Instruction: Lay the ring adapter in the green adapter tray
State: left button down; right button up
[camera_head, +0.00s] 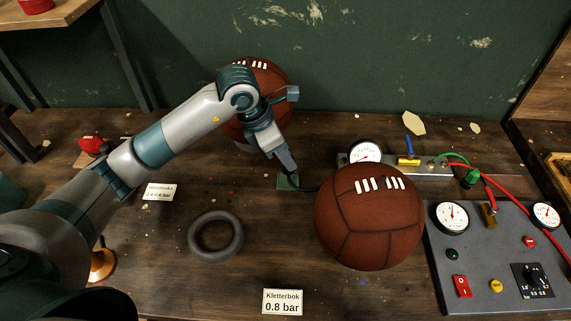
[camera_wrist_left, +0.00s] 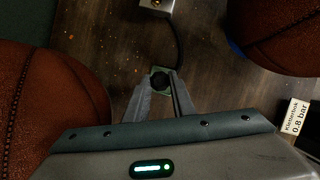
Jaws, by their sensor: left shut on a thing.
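My left gripper (camera_head: 289,174) reaches down over the small green adapter tray (camera_head: 285,184) in the middle of the table. In the left wrist view its two fingers are closed around a small dark round piece (camera_wrist_left: 160,80), which looks like the ring adapter. That piece is over the green tray (camera_wrist_left: 153,70), whose edges show around it. Whether the piece touches the tray floor I cannot tell. A black hose (camera_wrist_left: 178,40) runs from there to a metal block. The fingers partly hide the piece and tray. My right gripper is not in view.
A brown leather ball (camera_head: 370,220) stands close on the right of the tray, and another (camera_head: 265,80) behind my left arm. A dark rubber ring (camera_head: 216,253) lies at front left. A grey control panel (camera_head: 490,270) stands at right. The front middle table is mostly clear.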

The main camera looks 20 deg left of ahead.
pick_arm(q)
jog(key=shift+f, duration=0.2)
notch_tip(320, 180, down, 3)
jog(key=shift+r+p, duration=0.15)
jog(key=shift+p, duration=0.4)
jog(key=shift+f, duration=0.55)
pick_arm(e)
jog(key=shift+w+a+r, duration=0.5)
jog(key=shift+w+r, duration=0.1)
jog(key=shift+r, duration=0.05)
pick_arm(q)
jog(key=shift+f, duration=0.15)
jog(key=c, duration=1.5)
grip_release()
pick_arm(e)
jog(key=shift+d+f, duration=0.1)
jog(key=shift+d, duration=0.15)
